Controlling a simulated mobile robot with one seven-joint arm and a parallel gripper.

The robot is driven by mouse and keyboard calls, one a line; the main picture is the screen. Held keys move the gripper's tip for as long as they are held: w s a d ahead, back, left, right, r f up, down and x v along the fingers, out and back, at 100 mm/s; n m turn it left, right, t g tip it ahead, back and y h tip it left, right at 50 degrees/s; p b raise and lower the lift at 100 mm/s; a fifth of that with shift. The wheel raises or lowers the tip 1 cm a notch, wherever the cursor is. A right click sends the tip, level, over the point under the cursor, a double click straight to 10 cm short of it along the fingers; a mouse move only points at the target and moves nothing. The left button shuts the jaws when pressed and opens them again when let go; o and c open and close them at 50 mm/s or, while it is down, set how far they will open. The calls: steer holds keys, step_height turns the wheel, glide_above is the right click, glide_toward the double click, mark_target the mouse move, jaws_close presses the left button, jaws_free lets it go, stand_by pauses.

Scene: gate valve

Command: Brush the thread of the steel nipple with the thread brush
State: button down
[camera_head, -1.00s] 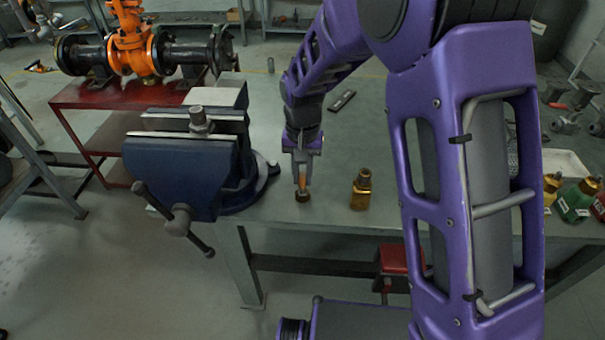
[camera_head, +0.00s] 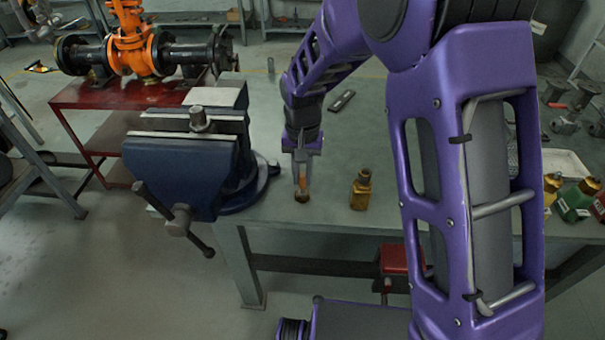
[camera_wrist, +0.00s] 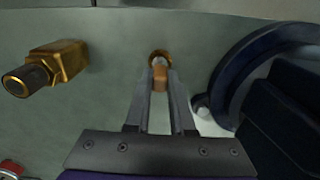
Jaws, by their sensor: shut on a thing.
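The thread brush stands nearly upright at the bench's front edge, with an orange-brown handle (camera_head: 302,184) and a round brass-coloured end. In the wrist view its handle (camera_wrist: 160,78) lies between my fingertips, with the round end (camera_wrist: 160,56) just beyond them. My gripper (camera_head: 302,178) points down and is shut on the handle. The brush's low end seems at or close to the bench top; I cannot tell if it touches. A short grey cylinder, apparently the steel nipple (camera_head: 199,117), stands upright at the jaws of the blue vise (camera_head: 180,175), left of my gripper. Its thread is too small to make out.
A small dark flat object (camera_head: 342,101) lies farther back. The orange gate valve (camera_head: 130,40) is behind left.

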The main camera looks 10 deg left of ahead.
steer(key=shift+r, duration=0.15)
steer(key=shift+r+p, duration=1.85)
steer(key=shift+r, duration=0.55)
